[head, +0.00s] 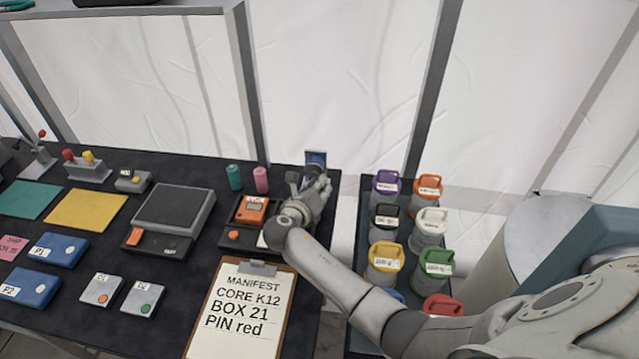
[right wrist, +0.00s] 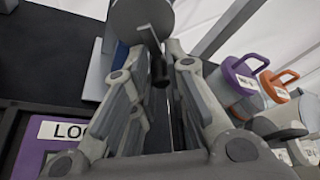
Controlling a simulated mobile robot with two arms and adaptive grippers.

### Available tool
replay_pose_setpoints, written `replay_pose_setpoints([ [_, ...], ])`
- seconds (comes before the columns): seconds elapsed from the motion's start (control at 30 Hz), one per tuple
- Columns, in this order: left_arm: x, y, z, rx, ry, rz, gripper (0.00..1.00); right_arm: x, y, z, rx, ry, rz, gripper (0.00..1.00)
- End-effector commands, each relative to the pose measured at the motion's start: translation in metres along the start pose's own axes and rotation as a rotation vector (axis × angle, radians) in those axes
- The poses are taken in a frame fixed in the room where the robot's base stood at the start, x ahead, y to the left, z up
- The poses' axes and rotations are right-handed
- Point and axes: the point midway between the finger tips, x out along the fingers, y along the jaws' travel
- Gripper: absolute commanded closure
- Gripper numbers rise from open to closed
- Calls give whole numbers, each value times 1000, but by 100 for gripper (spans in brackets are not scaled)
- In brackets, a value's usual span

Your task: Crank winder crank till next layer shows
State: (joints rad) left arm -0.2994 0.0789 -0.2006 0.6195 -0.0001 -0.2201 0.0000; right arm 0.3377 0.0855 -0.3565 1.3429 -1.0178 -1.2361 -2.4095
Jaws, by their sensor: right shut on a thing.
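The winder (head: 316,160) stands at the back right corner of the black table, a small upright unit with a blue and grey face, partly hidden by my right gripper (head: 322,186). In the right wrist view its round grey disc (right wrist: 142,18) is at the top, and a crank (right wrist: 159,68) with a dark handle reaches down between my fingers. My right gripper (right wrist: 160,85) is shut on the crank handle. I cannot read which layer shows on the winder. My left gripper is out of view.
An orange device (head: 252,209) and a manifest clipboard (head: 240,305) lie near my right arm. Teal (head: 234,177) and pink (head: 261,179) cylinders stand left of the winder. Several colour-lidded canisters, such as the purple-lidded one (head: 386,184), stand on a dark surface to the right.

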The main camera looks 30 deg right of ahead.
Motion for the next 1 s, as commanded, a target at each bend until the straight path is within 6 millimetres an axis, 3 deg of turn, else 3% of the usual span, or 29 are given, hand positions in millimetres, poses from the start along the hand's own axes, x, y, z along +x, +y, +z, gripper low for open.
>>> replay_pose_setpoints([
  [0.1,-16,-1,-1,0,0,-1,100,-1,-2,3,73,0,28,100],
  [0.4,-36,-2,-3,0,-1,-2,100,0,6,2,282,-2,112,100],
  [1.0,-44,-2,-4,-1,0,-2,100,1,13,1,468,-6,186,100],
])
